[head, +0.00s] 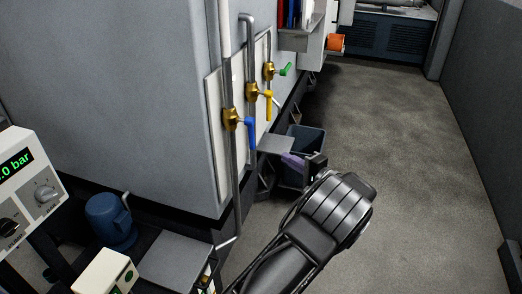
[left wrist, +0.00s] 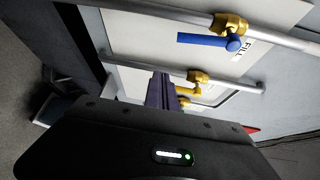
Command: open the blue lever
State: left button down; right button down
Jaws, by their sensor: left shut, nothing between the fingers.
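The blue lever (head: 250,135) hangs down from a brass valve (head: 231,118) on a vertical pipe at the pale wall panel. My right gripper is not in view.
A yellow lever (head: 269,105) and a green lever (head: 286,69) sit on similar valves farther along the panel. A dark bin (head: 307,139) stands behind my left gripper. A gauge box (head: 28,185) and blue motor (head: 108,220) are at left. The floor at right is clear.

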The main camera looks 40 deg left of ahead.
aim_at(251, 134)
pick_arm(q)
notch_tip(251, 134, up, 5)
jog(key=shift+a+f+n+y, duration=0.1)
jog(key=shift+n+y, duration=0.9)
jog(key=shift+a, duration=0.1)
jog(key=s+a+p, duration=0.2)
jog(key=a, duration=0.7)
jog(key=shift+p, duration=0.4)
jog(key=shift+a, duration=0.15)
